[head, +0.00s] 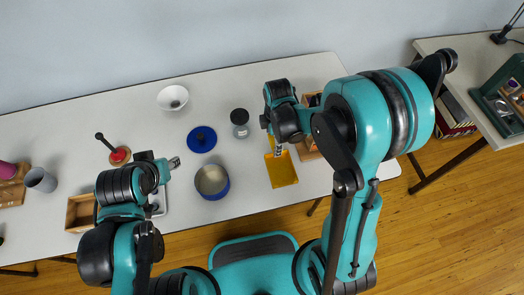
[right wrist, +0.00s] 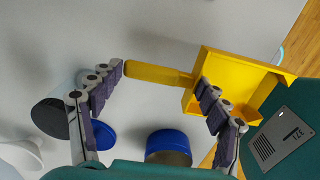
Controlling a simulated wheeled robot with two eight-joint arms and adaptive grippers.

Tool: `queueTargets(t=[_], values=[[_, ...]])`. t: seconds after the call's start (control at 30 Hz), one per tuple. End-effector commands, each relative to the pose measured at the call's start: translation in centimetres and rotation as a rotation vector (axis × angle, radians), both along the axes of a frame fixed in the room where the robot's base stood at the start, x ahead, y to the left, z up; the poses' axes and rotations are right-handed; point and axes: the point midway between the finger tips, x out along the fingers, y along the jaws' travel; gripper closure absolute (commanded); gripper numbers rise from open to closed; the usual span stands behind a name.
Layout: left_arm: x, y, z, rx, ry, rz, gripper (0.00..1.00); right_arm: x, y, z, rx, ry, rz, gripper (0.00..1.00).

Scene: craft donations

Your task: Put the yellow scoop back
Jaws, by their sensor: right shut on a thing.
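The yellow scoop (head: 282,170) is at the right part of the table in the head view, with its square pan toward the front edge. The right wrist view shows its pan (right wrist: 232,82) and its handle pointing left. My right gripper (head: 277,148) is over the handle end. In the right wrist view my right gripper (right wrist: 163,88) has one finger at the handle's tip and the other by the pan, shut on the scoop. Whether the scoop touches the table is unclear. My left gripper (head: 173,163) is left of the blue pot, apart from the scoop; its opening is too small to judge.
A blue pot (head: 212,183), a blue lid (head: 201,139), a grey jar (head: 240,123) and a white bowl (head: 173,97) stand left of the scoop. A wooden box (head: 308,150) lies right of it, partly behind my right arm. Another wooden box (head: 79,214) is at front left.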

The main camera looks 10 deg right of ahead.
Motion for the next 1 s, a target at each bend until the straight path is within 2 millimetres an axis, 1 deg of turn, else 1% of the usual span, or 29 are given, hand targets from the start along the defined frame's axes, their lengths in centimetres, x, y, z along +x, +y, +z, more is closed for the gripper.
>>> queueTargets(t=[0.03, 0.1, 0.2, 0.27, 0.37, 0.47, 0.6, 0.63, 0.87, 1.0], values=[[0.0, 0.0, -0.8, 0.0, 0.0, 0.0, 0.6, 0.8, 1.0, -1.1, 0.0, 0.0, 0.004, 0.59], [0.0, 0.0, -1.2, 0.0, 0.0, 0.0, 0.6, 1.6, 2.0, -1.8, 0.0, 0.0, 0.003, 0.59], [0.0, 0.0, -1.5, 0.0, 0.0, 0.0, 0.6, 2.3, 2.9, -2.4, 0.0, 0.0, 0.001, 0.59], [0.0, 0.0, -1.6, 0.0, 0.0, 0.0, 0.6, 2.6, 3.2, -2.6, 0.0, 0.0, 0.0, 0.59], [0.0, 0.0, -1.8, 0.0, 0.0, 0.0, 0.6, 2.7, 3.4, -3.0, 0.0, 0.0, -0.001, 0.59], [0.0, 0.0, -2.4, 0.0, 0.0, 0.0, 0.6, 2.7, 3.4, -4.2, 0.0, 0.001, -0.001, 0.59], [0.0, 0.0, -3.6, 0.0, 0.0, 0.0, 0.6, 2.7, 3.4, -6.5, 0.0, 0.0, -0.001, 0.59], [0.0, 0.0, -3.7, 0.0, 0.0, 0.0, 0.6, 2.7, 3.4, -6.7, 0.0, 0.0, -0.001, 0.59], [0.0, 0.0, -3.5, 0.0, 0.0, 0.0, 0.6, 2.7, 3.4, -6.6, 0.0, 0.0, -0.001, 0.59], [0.0, 0.0, -3.9, 0.0, 0.0, 0.0, 0.6, 2.7, 3.4, -7.0, 0.0, 0.0, -0.001, 0.59]])
